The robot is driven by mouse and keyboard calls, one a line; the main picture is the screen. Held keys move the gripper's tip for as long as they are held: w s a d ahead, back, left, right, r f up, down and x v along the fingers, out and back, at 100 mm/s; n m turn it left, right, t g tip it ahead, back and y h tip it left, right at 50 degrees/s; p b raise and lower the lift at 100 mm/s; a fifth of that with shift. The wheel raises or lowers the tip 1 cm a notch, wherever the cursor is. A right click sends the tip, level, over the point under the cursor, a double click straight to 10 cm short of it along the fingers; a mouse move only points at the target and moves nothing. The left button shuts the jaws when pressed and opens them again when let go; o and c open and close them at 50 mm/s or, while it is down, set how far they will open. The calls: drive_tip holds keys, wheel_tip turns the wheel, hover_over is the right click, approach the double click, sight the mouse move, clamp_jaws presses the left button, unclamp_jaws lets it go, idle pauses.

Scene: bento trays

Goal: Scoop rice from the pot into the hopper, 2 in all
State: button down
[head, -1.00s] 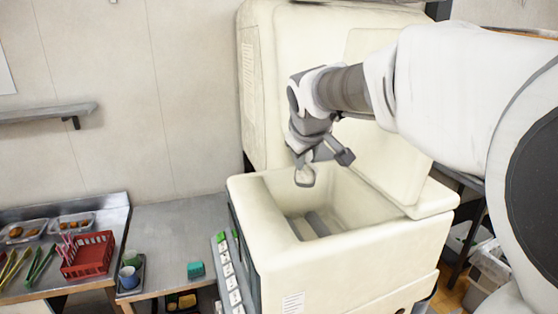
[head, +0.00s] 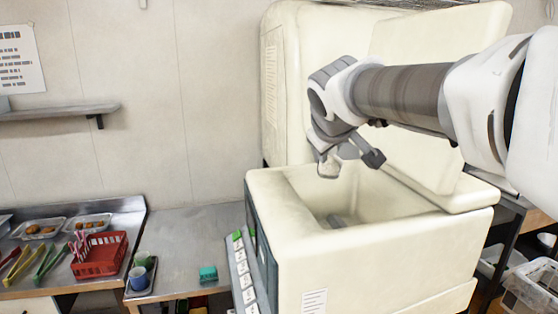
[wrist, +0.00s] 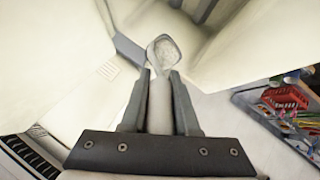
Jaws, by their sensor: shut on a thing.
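My gripper (head: 346,150) is shut on the handle of a scoop and hangs over the open top of a large cream machine (head: 375,262), which looks like the hopper. In the wrist view the fingers (wrist: 161,95) clasp the pale handle, and the scoop (wrist: 165,52) points away from me. Its bowl holds a whitish, grainy surface that looks like rice. In the head view the scoop (head: 328,170) is tilted downward near the back rim of the opening. I cannot see rice inside the machine. The rice pot is not in view.
A red basket (head: 100,262), tongs and food trays stand farther left. The raised lid (head: 430,95) stands behind the opening.

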drive_tip(key=shift+s+a+f+t+h+b, duration=0.15)
drive_tip(key=shift+f+t+b, duration=0.25)
drive_tip(key=shift+b, duration=1.55)
drive_tip(key=shift+s+d+f+t+h+b, duration=0.1)
drive_tip(key=shift+s+f+t+b, duration=0.25)
drive_tip(key=shift+b, duration=1.55)
drive_tip(key=shift+s+a+f+t+h+b, duration=0.15)
drive_tip(key=shift+f+t+b, duration=0.3)
drive_tip(key=shift+b, duration=1.5)
drive_tip(key=f+t+b, duration=0.1)
drive_tip(key=b, duration=0.4)
drive_tip(key=t+b, duration=0.1)
drive_tip(key=b, duration=0.4)
drive_tip(key=shift+s+a+f, duration=0.1)
drive_tip(key=shift+s+f, duration=0.2)
drive_tip(key=shift+f, duration=0.05)
drive_tip(key=shift+s+t+h+b, duration=0.1)
drive_tip(key=shift+t+h+b, duration=0.25)
drive_tip(key=shift+b, duration=0.6)
drive_tip(key=shift+r, duration=0.1)
wheel_tip(320, 180, up, 5)
drive_tip(key=p, duration=0.4)
